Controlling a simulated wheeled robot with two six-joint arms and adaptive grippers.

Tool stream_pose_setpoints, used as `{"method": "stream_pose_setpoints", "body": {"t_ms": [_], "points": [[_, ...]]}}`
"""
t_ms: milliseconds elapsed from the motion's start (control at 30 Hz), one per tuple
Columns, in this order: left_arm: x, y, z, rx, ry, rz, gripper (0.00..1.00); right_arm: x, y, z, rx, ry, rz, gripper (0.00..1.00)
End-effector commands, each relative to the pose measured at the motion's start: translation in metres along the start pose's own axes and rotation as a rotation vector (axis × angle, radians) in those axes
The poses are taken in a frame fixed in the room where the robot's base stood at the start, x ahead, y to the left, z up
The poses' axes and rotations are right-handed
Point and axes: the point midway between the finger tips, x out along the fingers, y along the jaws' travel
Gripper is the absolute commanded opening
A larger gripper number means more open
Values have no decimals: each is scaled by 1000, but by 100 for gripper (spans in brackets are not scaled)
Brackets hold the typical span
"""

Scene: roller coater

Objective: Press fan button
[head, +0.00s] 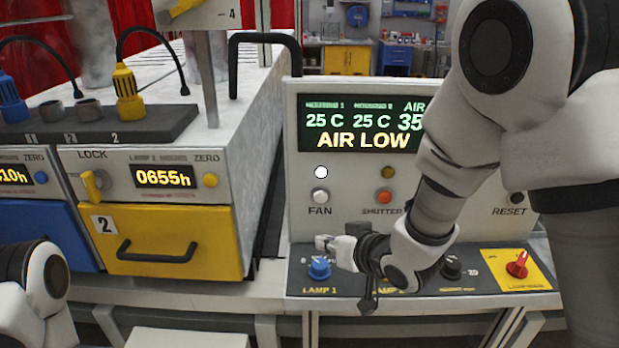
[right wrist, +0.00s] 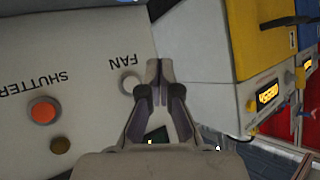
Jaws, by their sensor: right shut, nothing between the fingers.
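The white round FAN button (head: 320,196) sits on the light grey control panel, just above its FAN label, with a bright white round lamp (head: 320,172) above it.
An orange SHUTTER button (head: 384,197) is right of FAN. The blue knob (head: 319,268) and red knob (head: 517,265) sit on the lower console. The display (head: 360,125) reads AIR LOW. A yellow drawer (head: 160,240) with a black handle is at left.

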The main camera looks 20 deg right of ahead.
Motion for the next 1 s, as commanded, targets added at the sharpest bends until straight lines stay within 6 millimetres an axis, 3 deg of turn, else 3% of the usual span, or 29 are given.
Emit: {"method": "stream_pose_setpoints", "body": {"t_ms": [100,533,1000], "points": [[-4,0,0,0,0,0,40,-5,-5,-13,-8,20,-10,0],[-4,0,0,0,-1,0,40,-1,-2,-16,-5,21,-11,0],[-17,0,0,0,0,0,40,42,29,-51,-6,20,-10,0]]}}
